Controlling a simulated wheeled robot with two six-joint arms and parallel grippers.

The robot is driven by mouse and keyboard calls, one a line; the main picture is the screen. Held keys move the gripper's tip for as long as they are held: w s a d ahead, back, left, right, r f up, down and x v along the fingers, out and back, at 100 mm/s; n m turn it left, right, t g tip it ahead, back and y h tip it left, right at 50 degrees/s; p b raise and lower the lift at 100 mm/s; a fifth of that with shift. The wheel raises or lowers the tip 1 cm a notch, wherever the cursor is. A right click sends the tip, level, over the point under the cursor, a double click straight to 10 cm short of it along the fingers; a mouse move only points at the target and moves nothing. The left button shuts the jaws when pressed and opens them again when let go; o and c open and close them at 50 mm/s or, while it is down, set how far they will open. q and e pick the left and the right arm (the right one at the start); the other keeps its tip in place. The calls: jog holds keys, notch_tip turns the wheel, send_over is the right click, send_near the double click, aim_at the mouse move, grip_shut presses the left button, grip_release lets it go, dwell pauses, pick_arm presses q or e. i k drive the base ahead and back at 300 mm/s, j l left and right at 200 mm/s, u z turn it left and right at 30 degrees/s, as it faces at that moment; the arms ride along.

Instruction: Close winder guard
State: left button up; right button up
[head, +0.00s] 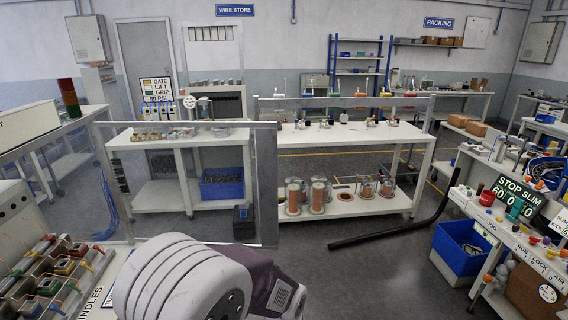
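A clear panel in a thin grey metal frame, which looks like the winder guard (180,124), stands upright at the left. Benches show through it. A wide grey upright (266,185) forms its right side. A row of winding stations with spindles (65,270) and coloured parts lies at the lower left, beside a board edge lettered "NDLES". I cannot tell whether the guard is latched or how far it is open. A bulky grey and purple link of my own arm fills the bottom middle and hides what is behind it. Neither gripper's fingers show.
A white bench (350,134) with copper spools (294,196) on its lower shelf stands mid-room. A black curved tube (385,235) lies on the floor. A right-hand bench holds a "STOP SLIM" panel (517,197), with a blue bin (460,262) beside it.

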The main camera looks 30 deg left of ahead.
aim_at(265, 133)
jog(key=i+j+u, duration=0.15)
jog(key=i+u, duration=0.2)
jog(key=i, duration=0.3)
jog(key=i+u, duration=0.35)
jog(key=i, duration=0.25)
jog(key=i+u, duration=0.2)
jog(key=u, duration=0.2)
jog(key=i+l+u, duration=0.15)
jog(key=u, duration=0.3)
jog(key=i+l+u, duration=0.15)
jog(key=u, duration=0.25)
jog(key=i+l+u, duration=0.15)
jog(key=u, duration=0.3)
jog(key=i+l+u, duration=0.1)
jog(key=l+u, duration=0.3)
jog(key=i+l+u, duration=0.2)
jog(key=u, duration=0.25)
jog(key=i+l+u, duration=0.1)
jog(key=l+u, duration=0.85)
jog(key=i+j, duration=0.05)
